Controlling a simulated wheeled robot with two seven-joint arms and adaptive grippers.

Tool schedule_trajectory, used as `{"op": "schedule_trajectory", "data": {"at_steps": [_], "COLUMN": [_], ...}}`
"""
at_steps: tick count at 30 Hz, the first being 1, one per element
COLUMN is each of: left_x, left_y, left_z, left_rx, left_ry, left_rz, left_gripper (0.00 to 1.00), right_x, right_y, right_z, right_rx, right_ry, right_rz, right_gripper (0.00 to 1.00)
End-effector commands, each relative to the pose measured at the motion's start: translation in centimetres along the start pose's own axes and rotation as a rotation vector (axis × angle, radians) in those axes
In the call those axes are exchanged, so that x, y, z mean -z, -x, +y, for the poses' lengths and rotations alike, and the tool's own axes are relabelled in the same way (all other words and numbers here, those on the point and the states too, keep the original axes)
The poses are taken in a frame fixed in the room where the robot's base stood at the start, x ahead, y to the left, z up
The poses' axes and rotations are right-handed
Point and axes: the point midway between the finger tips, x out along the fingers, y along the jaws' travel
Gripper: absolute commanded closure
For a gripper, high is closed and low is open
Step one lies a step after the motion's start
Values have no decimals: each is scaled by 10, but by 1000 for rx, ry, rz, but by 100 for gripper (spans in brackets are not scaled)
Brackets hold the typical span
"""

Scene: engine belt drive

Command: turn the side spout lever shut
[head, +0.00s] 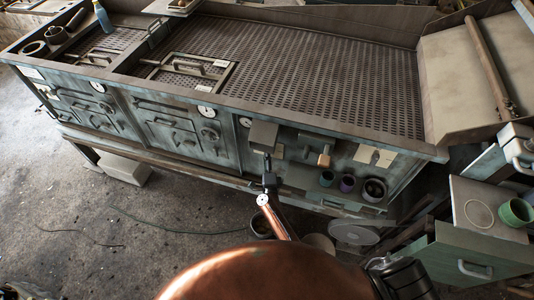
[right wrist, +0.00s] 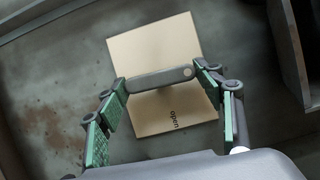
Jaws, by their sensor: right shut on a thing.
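In the right wrist view the lever, a grey bar with a round pin at its right end (right wrist: 160,79), lies nearly level across a cream plate (right wrist: 155,42). The word "open" is printed on the plate's lower part, below the bar. My right gripper (right wrist: 165,88) has its green-padded fingers on either side of the bar and is shut on it. In the head view my right gripper (head: 267,163) is small and dark at the front of the grey-green bench (head: 230,165), below a grey box. The lever cannot be made out there. My left gripper is not in view.
A grey box (head: 263,135) juts from the bench front just above my gripper. To its right are a wooden-handled part (head: 324,157), a cream plate (head: 374,155) and several cups. A dark wall (right wrist: 289,50) stands close right in the wrist view.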

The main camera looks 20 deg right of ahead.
Motion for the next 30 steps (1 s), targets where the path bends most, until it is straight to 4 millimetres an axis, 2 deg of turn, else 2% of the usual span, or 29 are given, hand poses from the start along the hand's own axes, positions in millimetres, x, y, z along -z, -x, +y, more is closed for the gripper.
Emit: {"op": "schedule_trajectory", "data": {"at_steps": [4, 17, 18, 25, 30], "left_x": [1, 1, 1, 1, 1], "left_y": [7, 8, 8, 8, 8], "left_z": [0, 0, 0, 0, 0], "left_rx": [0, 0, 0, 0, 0], "left_ry": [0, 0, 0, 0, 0], "left_rz": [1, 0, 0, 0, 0], "left_gripper": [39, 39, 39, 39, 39], "right_x": [-4, -4, -4, -1, 0], "right_y": [0, 0, 0, 0, 0], "right_z": [-2, 0, 0, 0, 0], "right_rx": [-11, -15, -15, -14, -14], "right_ry": [24, 34, 34, 34, 34], "right_rz": [-6, -6, -6, -2, 0], "right_gripper": [63, 63, 38, 22, 21]}}
